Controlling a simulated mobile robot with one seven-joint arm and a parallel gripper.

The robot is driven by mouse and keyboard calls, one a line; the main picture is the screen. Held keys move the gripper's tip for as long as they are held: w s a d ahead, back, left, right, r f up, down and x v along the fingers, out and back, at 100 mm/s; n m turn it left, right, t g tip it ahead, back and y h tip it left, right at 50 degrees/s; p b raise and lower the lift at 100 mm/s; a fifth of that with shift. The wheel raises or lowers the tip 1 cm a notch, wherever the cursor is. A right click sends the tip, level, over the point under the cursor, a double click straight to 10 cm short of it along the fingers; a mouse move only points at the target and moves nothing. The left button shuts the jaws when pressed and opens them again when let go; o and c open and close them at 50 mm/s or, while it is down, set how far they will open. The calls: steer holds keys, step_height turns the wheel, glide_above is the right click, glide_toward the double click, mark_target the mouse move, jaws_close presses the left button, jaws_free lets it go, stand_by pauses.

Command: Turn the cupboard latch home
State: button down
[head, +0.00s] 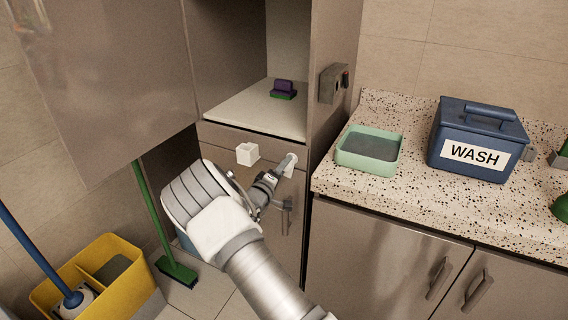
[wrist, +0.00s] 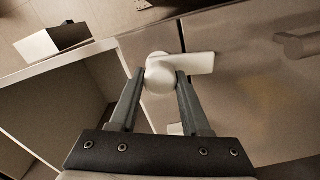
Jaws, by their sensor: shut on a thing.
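The white latch (wrist: 195,63) has a round knob with a flat lever pointing right in the wrist view. My gripper (wrist: 162,82) has one finger on each side of the knob and is shut on it. In the head view, my gripper (head: 276,176) reaches the white latch (head: 291,162) on the cupboard front below the open shelf. Part of the latch is hidden behind the fingers there. A white block (head: 247,153) sits on the front, left of the latch and apart from it.
A large door panel (head: 110,70) stands open at upper left. A purple and green object (head: 284,90) lies on the shelf. A grey box (head: 333,84) is on the side wall. The right counter holds a green tray (head: 345,159) and blue WASH bin (head: 480,128). A yellow bucket (head: 110,255) stands lower left.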

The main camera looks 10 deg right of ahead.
steer(key=shift+f+n, duration=0.1)
steer(key=shift+n, duration=0.8)
steer(key=shift+p, duration=0.3)
steer(key=shift+c, duration=1.9)
jaws_free()
steer(key=p+v, duration=0.1)
steer(key=v, duration=1.6)
steer(key=shift+s+a, duration=0.15)
steer(key=shift+s, duration=0.05)
